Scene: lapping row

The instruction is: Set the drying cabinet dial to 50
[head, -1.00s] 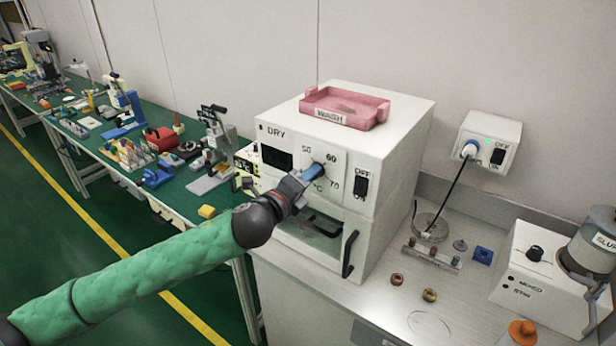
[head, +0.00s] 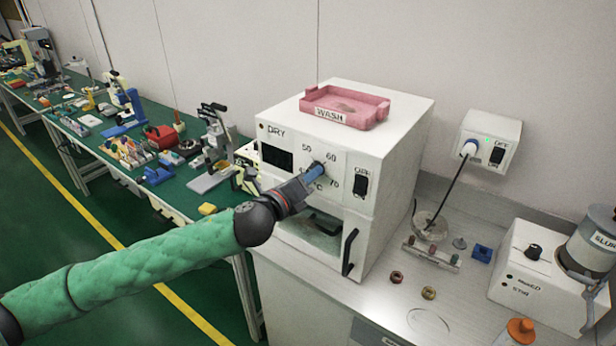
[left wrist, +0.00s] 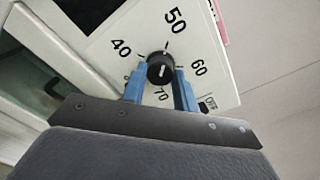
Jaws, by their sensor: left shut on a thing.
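The drying cabinet (head: 390,172) is a white box marked DRY, with a dial ringed by numbers on its front. In the head view, my left gripper (head: 314,176) is at the dial, its blue fingers covering most of it. In the left wrist view, the dial (left wrist: 160,69) is a round black knob with a short white mark on its face. The blue fingers stand on either side of the knob, shut on it. Numbers 40, 50, 60 and 70 show around it. I cannot tell exactly which number the dial points to. My right gripper is out of view.
A pink tray (head: 314,105) marked WASH sits on the cabinet. A black rocker switch (head: 361,184) is right of the dial, and a door handle (head: 349,252) is below. A white outlet box (head: 478,128) is on the wall. Small parts lie on the bench at right.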

